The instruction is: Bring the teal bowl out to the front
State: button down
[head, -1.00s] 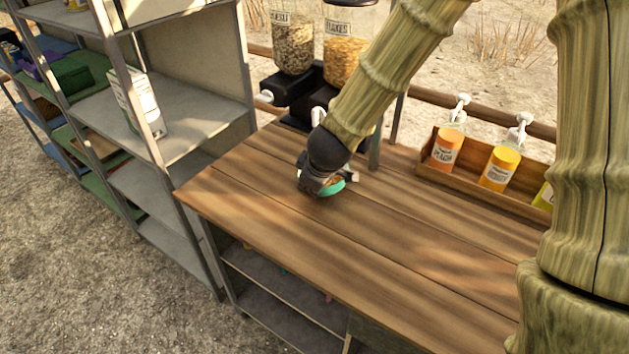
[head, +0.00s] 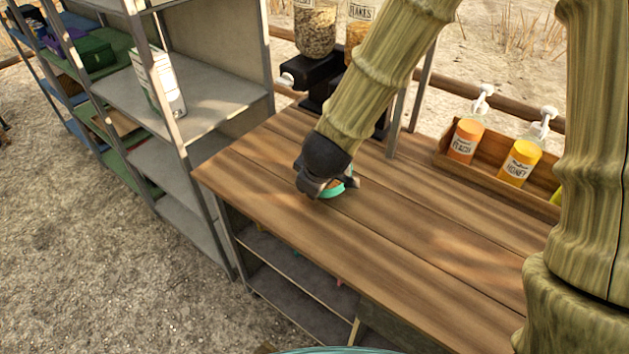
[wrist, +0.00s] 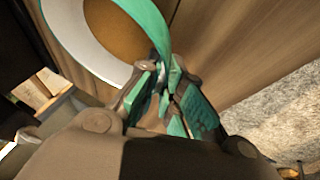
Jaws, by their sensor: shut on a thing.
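The teal bowl (head: 335,190) is over the wooden counter, mostly hidden behind my gripper (head: 325,190) in the head view. In the wrist view the bowl (wrist: 150,22) shows a teal outside, a pale inner wall and an orange-brown filling. My gripper (wrist: 163,88) is shut on the bowl's rim, with its teal-padded fingers on either side of the wall. The bowl appears roughly level. I cannot tell whether its base touches the counter.
The wooden counter (head: 400,240) is clear in front and to the right. Cereal dispensers (head: 316,35) stand behind. A wooden rack (head: 490,180) holds a peach bottle (head: 466,140) and a honey bottle (head: 519,162). A grey shelf unit (head: 215,110) stands at left.

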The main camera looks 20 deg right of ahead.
jog(key=shift+s+a, duration=0.15)
jog(key=shift+a, duration=0.05)
jog(key=c, duration=1.5)
grip_release()
jog(key=shift+r, duration=0.1)
jog(key=v, duration=1.1)
jog(key=shift+s+r, duration=0.25)
jog(key=shift+r, duration=0.1)
jog(key=shift+a, duration=0.1)
